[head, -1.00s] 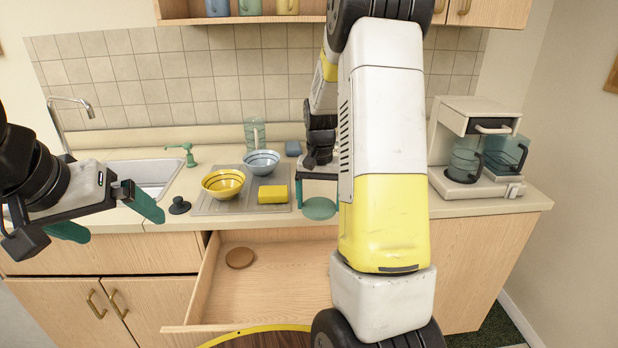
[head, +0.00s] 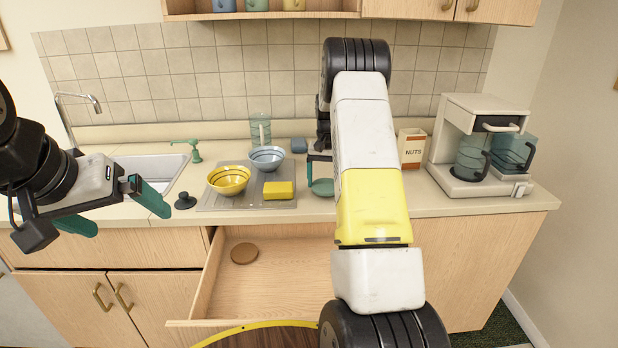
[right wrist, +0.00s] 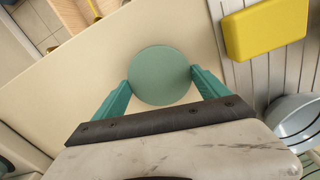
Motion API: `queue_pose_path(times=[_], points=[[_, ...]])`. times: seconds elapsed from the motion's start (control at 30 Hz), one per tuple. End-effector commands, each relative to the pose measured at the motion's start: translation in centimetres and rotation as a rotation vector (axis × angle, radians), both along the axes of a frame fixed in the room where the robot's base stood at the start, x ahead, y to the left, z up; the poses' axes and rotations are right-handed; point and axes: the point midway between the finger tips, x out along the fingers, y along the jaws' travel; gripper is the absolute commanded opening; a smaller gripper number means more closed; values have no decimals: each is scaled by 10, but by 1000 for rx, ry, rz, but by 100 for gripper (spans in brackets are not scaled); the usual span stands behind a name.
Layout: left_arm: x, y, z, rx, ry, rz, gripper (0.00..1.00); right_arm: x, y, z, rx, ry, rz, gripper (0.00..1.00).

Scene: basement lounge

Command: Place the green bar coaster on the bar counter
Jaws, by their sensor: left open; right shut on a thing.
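The green bar coaster (head: 322,187) is a flat round disc, held in my right gripper (head: 319,176). In the right wrist view the coaster (right wrist: 159,73) sits between the two teal fingertips, which touch its sides. It is over the front part of the bar counter (head: 425,205), right of the drainboard; I cannot tell whether it touches the surface. My right arm hides part of the counter and of the gripper. My left gripper (head: 131,220) is open and empty, in front of the counter edge by the sink.
A yellow sponge (head: 279,190), yellow bowl (head: 229,181) and blue bowl (head: 267,158) stand on the drainboard, left of the coaster. A nuts box (head: 411,150) and coffee machine (head: 470,165) stand at right. Below, an open drawer (head: 280,285) holds a brown disc (head: 244,253).

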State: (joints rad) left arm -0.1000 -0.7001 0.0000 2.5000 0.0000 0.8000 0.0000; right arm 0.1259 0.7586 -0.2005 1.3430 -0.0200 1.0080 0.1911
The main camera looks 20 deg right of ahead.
Motion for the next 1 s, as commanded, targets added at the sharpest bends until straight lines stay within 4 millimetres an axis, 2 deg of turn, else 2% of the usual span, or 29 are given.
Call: queue_pose_path(times=[0.1,0.47,0.5,0.57,0.87,1.0], points=[[0,0,0,0,0,0,100,0,0,-12,0,-1,0,46],[0,0,0,0,0,0,100,0,0,-16,-1,-2,0,46],[0,0,0,0,0,0,100,0,0,-17,-1,-2,0,87],[0,0,0,0,0,0,100,0,0,-16,-1,-3,0,98],[0,0,0,0,0,0,100,1,0,-14,-1,-3,0,100],[0,0,0,0,0,0,100,1,0,2,-2,-6,0,100]])
